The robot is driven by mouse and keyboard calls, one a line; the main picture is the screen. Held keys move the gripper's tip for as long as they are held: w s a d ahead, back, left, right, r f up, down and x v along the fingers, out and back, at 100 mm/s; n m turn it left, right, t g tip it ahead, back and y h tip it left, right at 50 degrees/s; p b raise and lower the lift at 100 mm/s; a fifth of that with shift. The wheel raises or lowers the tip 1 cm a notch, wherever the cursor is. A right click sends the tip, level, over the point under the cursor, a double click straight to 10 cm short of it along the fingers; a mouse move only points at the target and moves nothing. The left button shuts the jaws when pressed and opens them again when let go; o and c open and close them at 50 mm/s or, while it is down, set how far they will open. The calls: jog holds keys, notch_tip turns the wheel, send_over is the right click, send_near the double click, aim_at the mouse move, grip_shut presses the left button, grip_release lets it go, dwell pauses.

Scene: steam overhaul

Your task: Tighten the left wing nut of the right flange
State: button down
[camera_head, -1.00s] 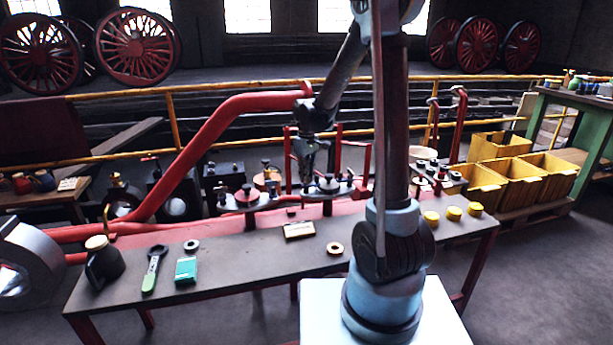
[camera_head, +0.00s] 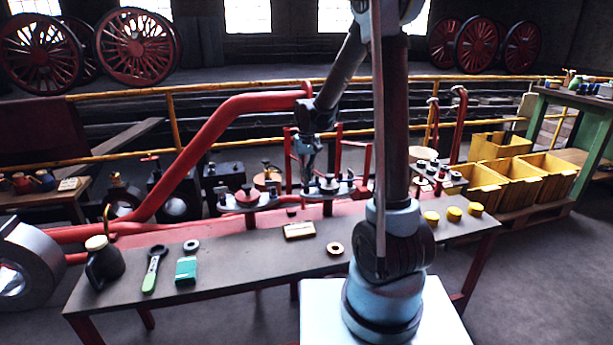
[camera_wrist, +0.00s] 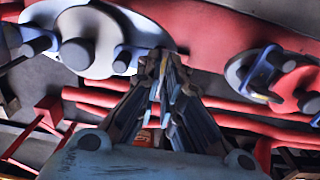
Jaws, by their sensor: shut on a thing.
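The right flange (camera_head: 328,187) is a pale grey plate with a dark central stub on the red pipework behind the bench. In the wrist view the right flange (camera_wrist: 100,28) fills the upper left. My gripper (camera_head: 306,188) points down at its left edge. In the wrist view my gripper (camera_wrist: 160,62) has its fingers close together at the flange's rim, shut on the left wing nut, which the fingers hide. A blue wing nut (camera_wrist: 37,42) shows on the flange's other side.
The left flange (camera_head: 247,198) stands beside it, with a blue wing nut (camera_wrist: 262,72). Red uprights rise close behind my gripper. The bench (camera_head: 225,262) in front holds a green-handled wrench (camera_head: 152,270), a green box (camera_head: 186,270) and a ring (camera_head: 335,248).

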jog(key=shift+w, duration=0.15)
jog(key=c, duration=1.8)
grip_release()
jog(key=shift+o, duration=0.2)
notch_tip(320, 180, up, 12)
